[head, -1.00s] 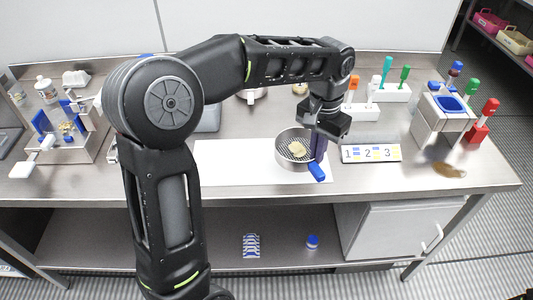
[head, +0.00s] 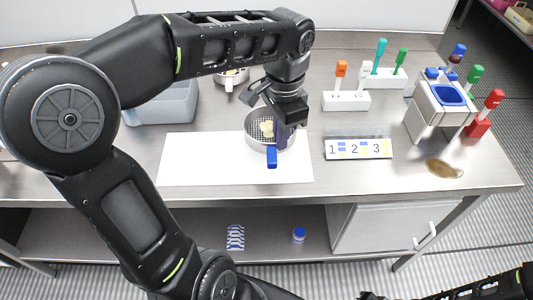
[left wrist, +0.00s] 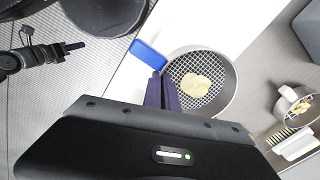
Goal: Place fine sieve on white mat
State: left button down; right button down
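The fine sieve (head: 256,143) is a round metal ring with a mesh floor, a beige lump in it and a blue handle (head: 272,157). It is over the back right part of the white mat (head: 200,165); I cannot tell whether it touches the mat. My left gripper (head: 283,138) has its dark fingers closed on the handle beside the ring. The left wrist view shows the sieve (left wrist: 222,90) next to the fingers (left wrist: 163,92), with the blue handle end (left wrist: 148,54) beyond them. My right gripper (left wrist: 65,46) is small at the left there; its fingers are unclear.
A strip numbered 1, 2, 3 (head: 358,149) lies right of the mat. Behind it stand white holders (head: 346,101) with coloured-handled tools. A grey box (head: 170,108) and another metal strainer (head: 230,78) stand behind the mat. The mat's left half is bare. A brown spill (head: 444,168) lies at right.

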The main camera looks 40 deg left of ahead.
pick_arm(q)
jog(key=shift+f, duration=1.55)
jog(key=shift+f, duration=1.85)
jog(key=shift+f, duration=0.1)
jog(key=c, duration=2.1)
grip_release()
jog(key=shift+f, duration=0.15)
jog(key=shift+c, duration=0.2)
jog(key=o, duration=0.5)
jog(key=shift+c, duration=0.2)
notch_tip(320, 180, up, 12)
jog(key=shift+w+r, duration=0.1)
jog(key=shift+r, duration=0.15)
